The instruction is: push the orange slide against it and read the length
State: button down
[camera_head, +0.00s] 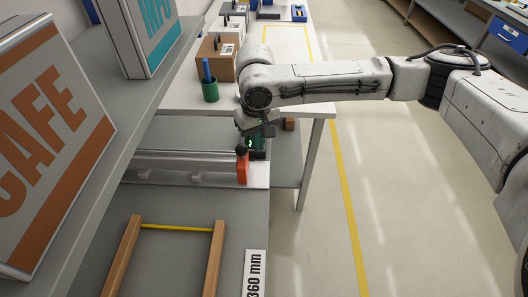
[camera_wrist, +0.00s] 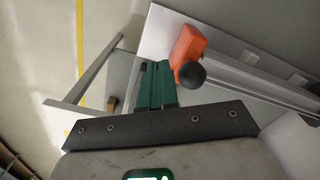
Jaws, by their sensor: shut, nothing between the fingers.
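The orange slide (camera_head: 242,170) sits at the right end of a pale metal rail (camera_head: 190,160) with a black knob (camera_head: 241,151) on it. In the wrist view the orange slide (camera_wrist: 187,48) and its black knob (camera_wrist: 192,75) are just right of my fingers. My gripper (camera_head: 257,146) is beside the slide's right side, pointing down. Its green fingers (camera_wrist: 155,80) are shut and empty. Whether they touch the slide or knob I cannot tell. No length reading is legible, and nothing clearly shows as a piece being measured on the rail.
A wooden frame with a yellow strip (camera_head: 176,228) and a "360 mm" label (camera_head: 255,274) lie in front. Signs on a grey shelf (camera_head: 90,185) crowd the left. A green cup (camera_head: 210,90) and cardboard box (camera_head: 216,57) stand behind. The floor at right is clear.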

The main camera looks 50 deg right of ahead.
notch_tip(320, 180, up, 5)
jog(key=p, duration=0.4)
jog(key=shift+r, duration=0.1)
dwell(0.5)
